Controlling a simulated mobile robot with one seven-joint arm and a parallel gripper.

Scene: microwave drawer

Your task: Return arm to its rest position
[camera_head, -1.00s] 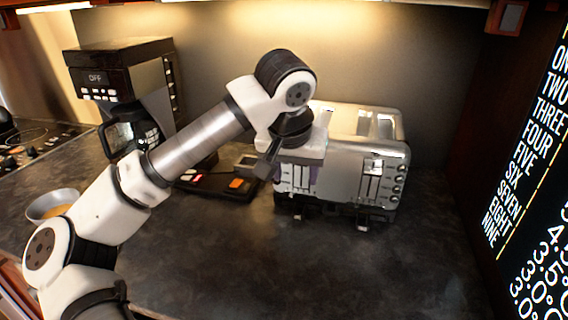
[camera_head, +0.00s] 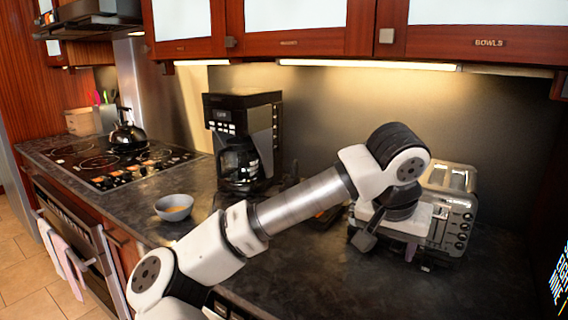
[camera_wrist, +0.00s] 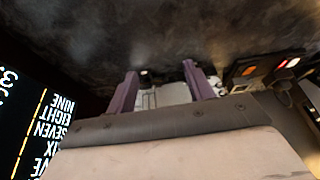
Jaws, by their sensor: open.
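My arm reaches from the lower left of the head view across the counter, bent at the wrist. My gripper (camera_head: 388,248) hangs in front of the silver toaster (camera_head: 450,215) and hides part of its front. In the wrist view the two purple fingers (camera_wrist: 160,78) are spread apart with nothing held between them. A pale, partly hidden shape shows behind and between them. I cannot tell whether the gripper touches the toaster.
A grey bowl (camera_head: 173,208) with orange contents and a coffee maker (camera_head: 240,140) stand left of the arm. The stove (camera_head: 105,165) with a kettle (camera_head: 127,135) is farther left. Wall cabinets (camera_head: 290,28) hang above. Dark counter (camera_head: 320,285) lies clear in front of the toaster.

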